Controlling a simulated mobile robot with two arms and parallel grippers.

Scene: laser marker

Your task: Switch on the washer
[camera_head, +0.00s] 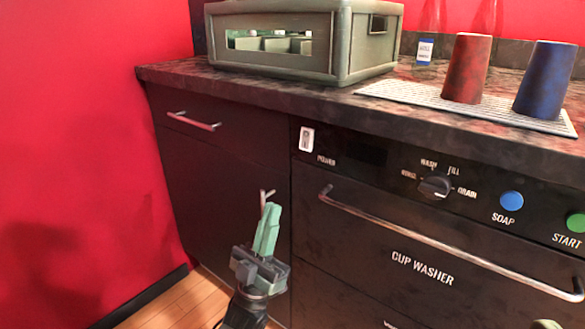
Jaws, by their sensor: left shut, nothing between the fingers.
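The cup washer (400,235) is a dark front panel built under the counter at the right. Its white power switch (307,139) is at the panel's upper left, beside the label POWER. A round dial (434,186), a blue SOAP button (511,201) and a green START button (576,222) sit further right. My left gripper (271,210) is shut and empty, pointing up in front of the cabinet door, below and left of the power switch and apart from it. A small pale green tip (546,324) at the bottom right edge may be my right gripper; its jaws are cut off.
A long bar handle (420,240) runs across the washer front. A drawer handle (194,121) and a door handle (264,198) stick out at the left. On the counter are a grey-green box (275,65), a red cup (467,70) and a blue cup (544,80) on a white mat (400,92).

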